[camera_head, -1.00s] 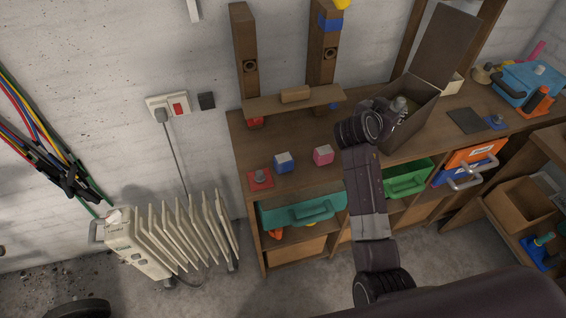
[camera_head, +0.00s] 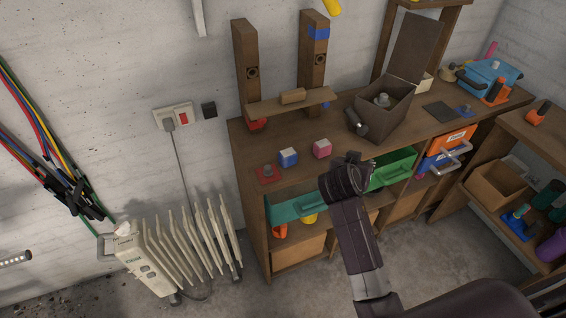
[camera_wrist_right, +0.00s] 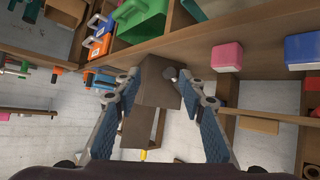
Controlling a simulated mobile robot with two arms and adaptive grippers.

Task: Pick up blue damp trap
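The blue damp trap, which I take to be the blue block with a white top (camera_head: 288,158), stands upright on the wooden bench between a red piece and a pink block. It also shows at the right of the wrist view (camera_wrist_right: 302,50). My right gripper (camera_wrist_right: 160,82) is open and empty, its fingers wide apart, and apart from the blue block. In the head view my right wrist is over the bench's front edge, right of the blocks, and hides the fingers. A grey dotted part (camera_head: 16,258) at the left edge seems to be my left gripper; its opening cannot be told.
The pink block (camera_head: 321,149) and red piece (camera_head: 268,173) flank the blue one. An open brown box (camera_head: 384,118) stands further right, a dark tool beside it. A low wooden shelf (camera_head: 290,103) is behind. Coloured bins sit under the bench. A white radiator (camera_head: 180,245) stands left.

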